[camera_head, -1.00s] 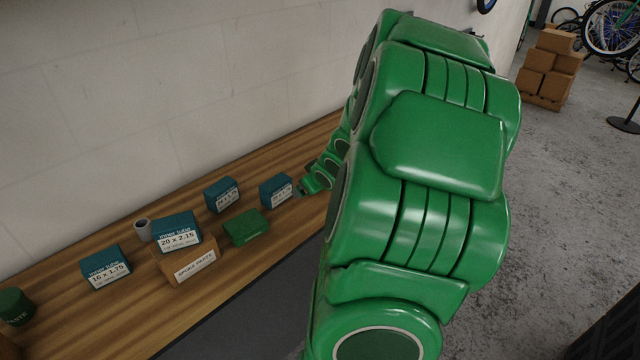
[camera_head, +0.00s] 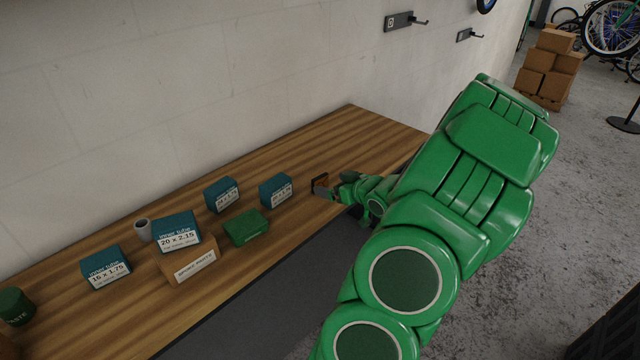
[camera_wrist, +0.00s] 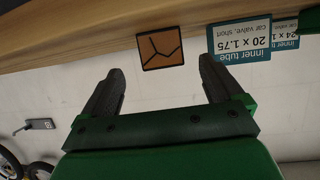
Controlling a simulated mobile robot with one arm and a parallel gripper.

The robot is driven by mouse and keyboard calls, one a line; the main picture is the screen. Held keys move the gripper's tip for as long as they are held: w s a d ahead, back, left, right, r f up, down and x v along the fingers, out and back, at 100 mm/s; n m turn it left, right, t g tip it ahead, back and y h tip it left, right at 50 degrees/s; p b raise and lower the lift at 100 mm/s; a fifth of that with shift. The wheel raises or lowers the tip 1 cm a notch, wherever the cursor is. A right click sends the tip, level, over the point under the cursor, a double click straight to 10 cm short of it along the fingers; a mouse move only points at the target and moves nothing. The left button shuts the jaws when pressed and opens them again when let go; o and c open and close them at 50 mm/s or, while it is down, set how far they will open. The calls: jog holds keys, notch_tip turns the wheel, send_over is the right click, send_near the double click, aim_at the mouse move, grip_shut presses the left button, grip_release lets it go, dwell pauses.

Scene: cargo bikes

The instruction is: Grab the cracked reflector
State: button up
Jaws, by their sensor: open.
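The cracked reflector (camera_wrist: 162,47) is a small orange-brown square with a dark rim and dark branching crack lines. In the wrist view it stands at the bench edge, beyond and between my fingertips. In the head view the reflector (camera_head: 320,184) shows as a small dark-edged piece on the bench, right of the inner tube boxes. My gripper (camera_wrist: 160,68) is open, with a dark finger on each side and nothing between them. In the head view my gripper (camera_head: 337,189) is close beside the reflector, partly hidden by its own links.
An inner tube box (camera_wrist: 236,40) is close beside the reflector; the same box (camera_head: 276,189) shows in the head view. A green box (camera_head: 246,228) and a brown box (camera_head: 190,264) lie further left. The wooden bench (camera_head: 375,140) is clear behind the reflector. Hooks (camera_head: 405,21) are on the wall.

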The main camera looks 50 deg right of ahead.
aim_at(321, 182)
jog(key=shift+x, duration=3.4)
jog(key=shift+a+f, duration=0.1)
jog(key=shift+f, duration=0.05)
jog(key=c, duration=1)
